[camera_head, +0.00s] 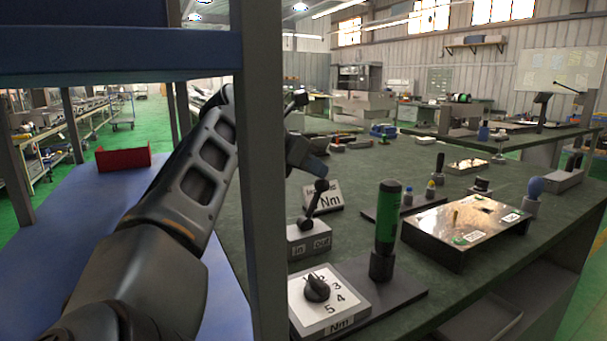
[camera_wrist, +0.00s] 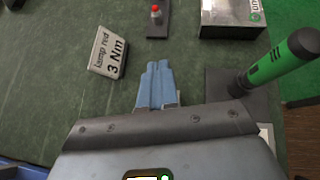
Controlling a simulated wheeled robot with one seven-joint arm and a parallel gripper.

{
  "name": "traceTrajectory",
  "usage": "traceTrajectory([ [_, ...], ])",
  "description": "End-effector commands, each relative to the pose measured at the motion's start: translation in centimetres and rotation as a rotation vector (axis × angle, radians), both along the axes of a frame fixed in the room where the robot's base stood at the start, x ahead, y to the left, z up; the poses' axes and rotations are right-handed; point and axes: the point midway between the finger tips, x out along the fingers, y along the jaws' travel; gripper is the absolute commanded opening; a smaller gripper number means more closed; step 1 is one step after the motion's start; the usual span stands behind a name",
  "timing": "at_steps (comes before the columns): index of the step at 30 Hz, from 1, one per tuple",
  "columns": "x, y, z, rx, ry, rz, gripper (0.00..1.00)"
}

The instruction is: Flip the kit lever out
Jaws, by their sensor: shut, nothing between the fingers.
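The kit lever (camera_head: 314,205) is a dark rod with a black ball knob on a grey block (camera_head: 308,241) marked "in" and "out". In the head view its knob end tilts up and to the right; I cannot tell for sure which marked position it is set to. My gripper (camera_head: 317,168) shows just above and behind the knob, partly hidden by a grey post. In the wrist view my blue fingers (camera_wrist: 158,68) are together and empty above the green bench top. The lever is not clearly visible in the wrist view.
A "lamp red 3 Nm" sign (camera_wrist: 108,53) stands ahead of my fingers. A green-handled screwdriver (camera_head: 387,218) stands upright right of the lever. A numbered dial box (camera_head: 329,300) sits in front. A metal plate box (camera_head: 465,228) lies further right. The grey post (camera_head: 262,180) blocks part of the view.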

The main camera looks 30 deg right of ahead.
Motion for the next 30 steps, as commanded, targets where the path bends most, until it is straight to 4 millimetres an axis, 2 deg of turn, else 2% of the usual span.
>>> traceTrajectory([
  [9,0.0,-1.2,-0.2,-0.001,0.0,0.0,0.0],
  [30,0.0,-1.6,-0.1,0.0,0.001,-0.001,0.0],
])
